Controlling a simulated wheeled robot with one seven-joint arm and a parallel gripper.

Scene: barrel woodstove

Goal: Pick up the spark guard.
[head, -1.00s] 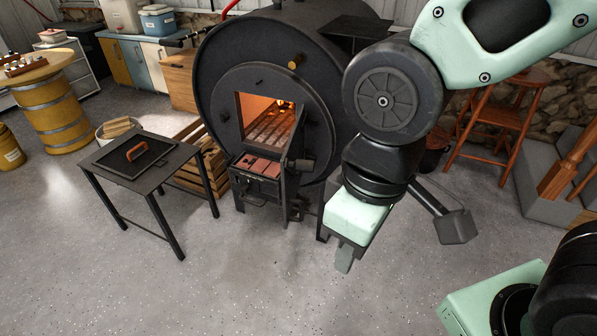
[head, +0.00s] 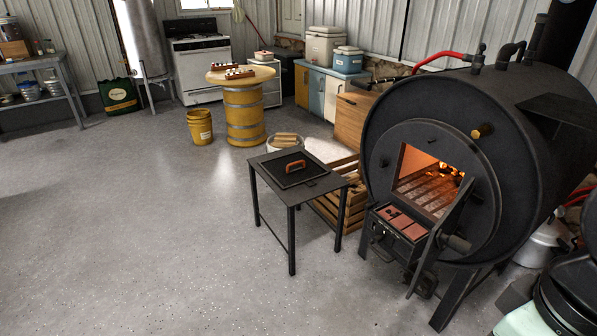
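The spark guard (head: 284,178) appears to be the flat dark square panel with an orange handle. It lies flat, handle up, on a small black metal table (head: 327,184) left of the stove. My gripper is not in view, so its state and distance from the panel do not show. Part of my own body, mint and black, shows at the bottom right corner.
The barrel stove (head: 470,150) stands at right, its door open on glowing coals. A wooden crate (head: 349,212) sits between table and stove. A yellow bucket (head: 200,128) and a barrel table (head: 243,115) stand behind. The floor at left and front is clear.

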